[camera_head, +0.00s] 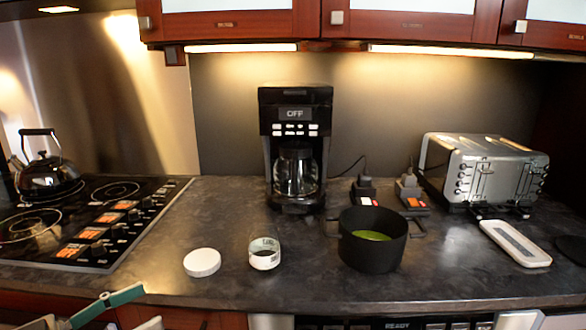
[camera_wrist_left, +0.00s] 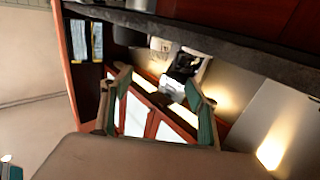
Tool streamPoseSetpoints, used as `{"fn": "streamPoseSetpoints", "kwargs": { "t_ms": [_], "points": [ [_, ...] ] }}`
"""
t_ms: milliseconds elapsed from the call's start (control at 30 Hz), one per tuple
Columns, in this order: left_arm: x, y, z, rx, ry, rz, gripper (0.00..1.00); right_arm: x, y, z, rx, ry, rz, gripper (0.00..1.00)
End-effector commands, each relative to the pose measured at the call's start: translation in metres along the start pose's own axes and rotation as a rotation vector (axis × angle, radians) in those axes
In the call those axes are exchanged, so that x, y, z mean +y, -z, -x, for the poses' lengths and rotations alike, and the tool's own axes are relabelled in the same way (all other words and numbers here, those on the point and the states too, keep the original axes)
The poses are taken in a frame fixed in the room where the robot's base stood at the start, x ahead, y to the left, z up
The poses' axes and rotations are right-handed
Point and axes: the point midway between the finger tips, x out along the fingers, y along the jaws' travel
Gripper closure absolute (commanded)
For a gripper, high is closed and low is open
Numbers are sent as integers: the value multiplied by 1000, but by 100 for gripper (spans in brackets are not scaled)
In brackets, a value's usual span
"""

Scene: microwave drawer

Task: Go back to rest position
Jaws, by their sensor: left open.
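My left gripper (camera_head: 125,305) shows at the bottom left edge of the head view, in front of the counter's front edge and only partly in frame. Its green-padded fingers are apart. The left wrist view shows both fingers of the left gripper (camera_wrist_left: 160,82) spread, with nothing held between them. That view is strongly tilted, with cabinets and the counter edge beyond the fingers. My right gripper is in neither view.
The dark counter (camera_head: 225,225) holds a white lid (camera_head: 202,262), a small glass jar (camera_head: 264,255), a black pot (camera_head: 371,250) with green contents, a coffee maker (camera_head: 295,150) and a toaster (camera_head: 490,172). A stove with a kettle (camera_head: 47,172) is at left.

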Motion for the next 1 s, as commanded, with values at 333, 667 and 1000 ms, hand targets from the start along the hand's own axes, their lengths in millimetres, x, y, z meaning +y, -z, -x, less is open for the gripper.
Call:
{"fn": "streamPoseSetpoints", "kwargs": {
  "t_ms": [333,667,1000],
  "points": [
    [-4,-33,12,-12,57,-26,41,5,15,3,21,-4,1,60],
    [1,-117,30,-100,194,-54,41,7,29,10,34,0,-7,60],
    [46,-237,48,-316,375,-32,41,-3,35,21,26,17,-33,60]
  ]
}}
